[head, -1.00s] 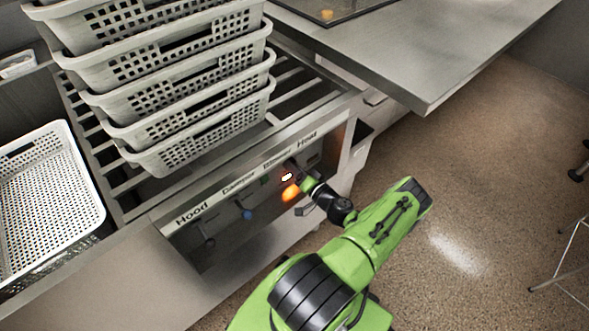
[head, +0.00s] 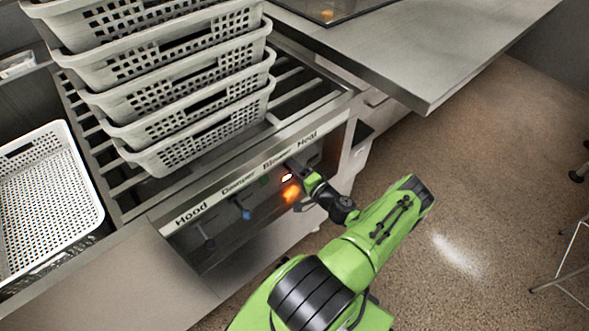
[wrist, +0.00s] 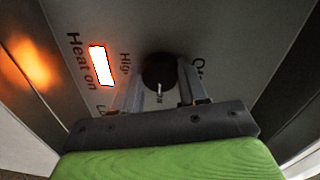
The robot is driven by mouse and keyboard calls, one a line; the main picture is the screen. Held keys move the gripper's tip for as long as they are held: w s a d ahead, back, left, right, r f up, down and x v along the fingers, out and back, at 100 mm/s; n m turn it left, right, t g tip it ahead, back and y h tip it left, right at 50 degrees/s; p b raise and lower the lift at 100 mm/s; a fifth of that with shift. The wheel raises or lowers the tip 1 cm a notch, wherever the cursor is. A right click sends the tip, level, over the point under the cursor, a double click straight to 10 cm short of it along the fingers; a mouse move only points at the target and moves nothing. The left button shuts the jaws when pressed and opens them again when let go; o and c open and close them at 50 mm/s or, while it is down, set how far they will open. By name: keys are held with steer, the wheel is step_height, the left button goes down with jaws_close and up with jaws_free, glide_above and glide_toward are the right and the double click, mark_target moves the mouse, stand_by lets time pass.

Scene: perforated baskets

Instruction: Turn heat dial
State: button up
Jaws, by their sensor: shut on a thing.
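The heat dial (wrist: 158,72) is a round black knob with a white pointer mark, on a grey panel with "High" lettering beside it. In the wrist view, my gripper (wrist: 158,78) has one finger on each side of the dial and is shut on it. A lit "Heat on" indicator (wrist: 101,65) glows white with a red edge left of the dial. In the head view, my gripper (head: 299,174) reaches the panel under the "Heat" label (head: 307,140); the dial itself is hidden there by the gripper and wrist.
The control panel (head: 225,232) also carries Hood, Damper and Blower labels, with a blue knob (head: 246,213) to the left. An orange glow (head: 291,193) shows beside my gripper. Stacked white baskets (head: 205,130) stand on the slatted top above. A steel counter (head: 440,60) juts out at right.

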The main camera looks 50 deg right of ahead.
steer(key=shift+f, duration=0.1)
steer(key=o, duration=1.1)
steer(key=shift+c, duration=0.2)
steer(key=shift+s, duration=0.1)
steer(key=p+v, duration=0.3)
steer(key=v, duration=1.2)
steer(key=shift+s, duration=0.35)
